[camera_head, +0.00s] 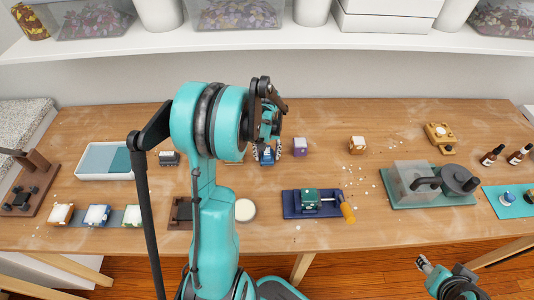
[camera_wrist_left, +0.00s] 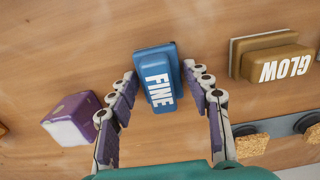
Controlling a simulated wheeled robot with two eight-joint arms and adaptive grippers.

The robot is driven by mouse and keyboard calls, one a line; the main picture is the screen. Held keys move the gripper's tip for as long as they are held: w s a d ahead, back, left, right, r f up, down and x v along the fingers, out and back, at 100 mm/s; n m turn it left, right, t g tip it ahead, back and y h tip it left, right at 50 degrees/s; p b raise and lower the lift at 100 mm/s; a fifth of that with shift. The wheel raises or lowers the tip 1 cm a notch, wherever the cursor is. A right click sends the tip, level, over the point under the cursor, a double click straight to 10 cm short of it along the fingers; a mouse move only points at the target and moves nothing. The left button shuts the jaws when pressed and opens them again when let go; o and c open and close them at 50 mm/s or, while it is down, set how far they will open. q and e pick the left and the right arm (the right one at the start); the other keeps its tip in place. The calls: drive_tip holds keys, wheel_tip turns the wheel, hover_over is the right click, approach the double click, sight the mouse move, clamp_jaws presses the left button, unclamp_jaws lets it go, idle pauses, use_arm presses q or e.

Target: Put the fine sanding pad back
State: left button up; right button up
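The fine sanding pad (camera_wrist_left: 158,85) is a blue block lettered FINE, lying on the wooden table in the left wrist view. In the head view a blue block (camera_head: 267,158) shows below my left gripper (camera_head: 268,142), partly hidden by it. In the left wrist view the fingers of my left gripper (camera_wrist_left: 160,85) are spread, one on each side of the pad's near part.
A purple and white cube (camera_wrist_left: 75,118) lies beside the left finger; a tan GLOW block (camera_wrist_left: 272,57) is at the right. A grey strip (camera_head: 114,216) at the front left bears several coloured blocks. A blue tray (camera_head: 292,210) and a green-based machine (camera_head: 408,199) stand further right.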

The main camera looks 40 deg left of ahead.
sight(267, 152)
use_arm(q)
drive_tip(key=shift+r, duration=0.1)
drive_tip(key=shift+r, duration=0.3)
wheel_tip(267, 152, up, 12)
drive_tip(key=f+p, duration=0.1)
drive_tip(key=p, duration=0.4)
drive_tip(key=s+d+r+m+t, duration=0.3)
drive_tip(key=s+d+m, duration=0.1)
drive_tip(key=d, duration=0.6)
drive_tip(key=s+d+r+m+t, duration=0.4)
drive_tip(key=s+d, duration=0.3)
drive_tip(key=d, duration=0.4)
drive_tip(key=shift+s+d+r, duration=0.15)
drive_tip(key=shift+s+d, duration=0.05)
drive_tip(key=shift+d, duration=0.05)
